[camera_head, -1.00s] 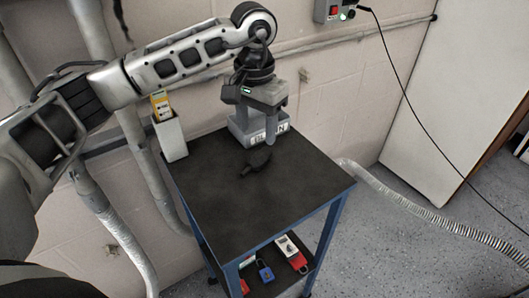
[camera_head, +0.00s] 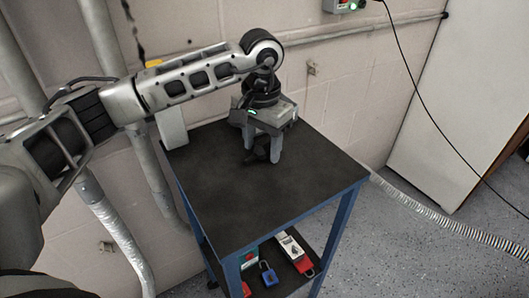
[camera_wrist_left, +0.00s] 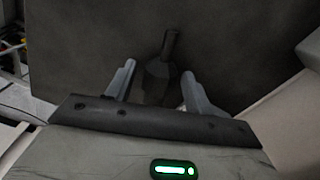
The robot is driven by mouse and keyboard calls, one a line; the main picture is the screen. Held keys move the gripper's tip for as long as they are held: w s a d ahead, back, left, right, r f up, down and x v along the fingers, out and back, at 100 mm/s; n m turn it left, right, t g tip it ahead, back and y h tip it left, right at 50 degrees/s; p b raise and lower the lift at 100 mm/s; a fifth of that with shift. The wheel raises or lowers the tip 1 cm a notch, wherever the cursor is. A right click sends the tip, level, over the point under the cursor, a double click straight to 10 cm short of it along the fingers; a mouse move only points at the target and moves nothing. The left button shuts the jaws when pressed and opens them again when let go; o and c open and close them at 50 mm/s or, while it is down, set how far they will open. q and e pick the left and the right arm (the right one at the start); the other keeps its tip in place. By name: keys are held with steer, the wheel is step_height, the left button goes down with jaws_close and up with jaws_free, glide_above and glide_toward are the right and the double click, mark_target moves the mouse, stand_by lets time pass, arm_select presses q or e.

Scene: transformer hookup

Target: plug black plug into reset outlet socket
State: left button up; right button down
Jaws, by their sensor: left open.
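The black plug (camera_head: 262,148) lies on the dark table top, partly hidden by my left gripper. In the left wrist view the plug (camera_wrist_left: 158,78) sits between the two grey fingers, its narrow end pointing away from the palm. My left gripper (camera_head: 261,153) points down over it, also seen in the wrist view (camera_wrist_left: 158,86). It is open, with a gap on each side of the plug. My right gripper is not in view.
The table (camera_head: 235,205) has a wide bare top. A white holder (camera_head: 172,128) stands at its back left corner. A black cable (camera_head: 408,70) hangs from the outlet box. The lower shelf holds a blue padlock (camera_head: 268,276).

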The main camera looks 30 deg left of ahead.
mark_target(262, 142)
arm_select(q)
steer(key=c, duration=0.9)
steer(key=shift+r+p, duration=0.9)
steer(key=shift+r, duration=0.6)
steer(key=shift+r+p, duration=0.9)
steer(key=shift+r, duration=0.65)
